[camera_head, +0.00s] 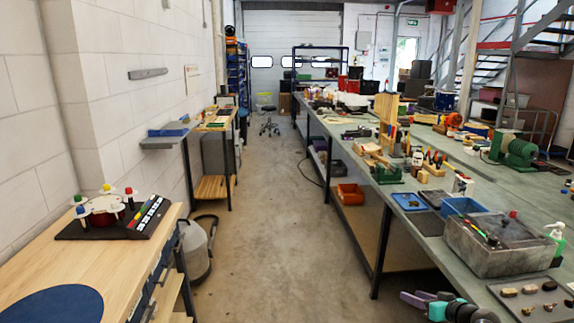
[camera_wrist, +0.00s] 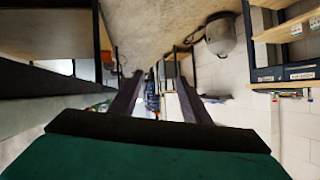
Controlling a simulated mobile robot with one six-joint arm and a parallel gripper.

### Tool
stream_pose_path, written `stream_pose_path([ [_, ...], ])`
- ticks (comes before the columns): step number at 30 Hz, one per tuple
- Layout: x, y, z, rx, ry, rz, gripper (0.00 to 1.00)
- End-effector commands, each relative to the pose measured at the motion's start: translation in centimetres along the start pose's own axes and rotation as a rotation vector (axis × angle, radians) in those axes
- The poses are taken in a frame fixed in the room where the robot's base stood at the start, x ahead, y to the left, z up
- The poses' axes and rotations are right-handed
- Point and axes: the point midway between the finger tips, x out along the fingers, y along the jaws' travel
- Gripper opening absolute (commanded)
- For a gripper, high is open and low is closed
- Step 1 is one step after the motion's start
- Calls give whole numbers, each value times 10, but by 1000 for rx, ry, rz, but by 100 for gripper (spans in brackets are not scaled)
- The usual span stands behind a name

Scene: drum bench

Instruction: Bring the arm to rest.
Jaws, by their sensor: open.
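My gripper (camera_wrist: 158,76) shows in the wrist view as two dark fingers standing well apart, with nothing between them. Behind them are a dark crossbar and a green body at the bottom of the picture. In the head view, part of my gripper (camera_head: 418,299) shows at the bottom edge, right of centre, in grey-purple and teal. It is beside the front of the long green-topped bench (camera_head: 345,147), over the aisle side. The rest of my arm is cut off by the picture edge.
A wooden bench (camera_head: 150,224) at left carries a red drum device (camera_head: 102,211) on a black base and a blue disc (camera_head: 52,305). The long bench holds a grey bin (camera_head: 492,252) and a tray of small pieces (camera_head: 530,297). The concrete aisle (camera_head: 275,220) is clear.

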Motion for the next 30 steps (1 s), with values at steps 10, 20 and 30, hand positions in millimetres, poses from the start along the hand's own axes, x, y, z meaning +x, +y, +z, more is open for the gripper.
stream_pose_path([
  [10, 82, -109, 116, 0, -230, -170, 43],
  [20, 116, -209, 243, -3, -497, -299, 43],
  [30, 100, -296, 387, -20, -833, -373, 43],
])
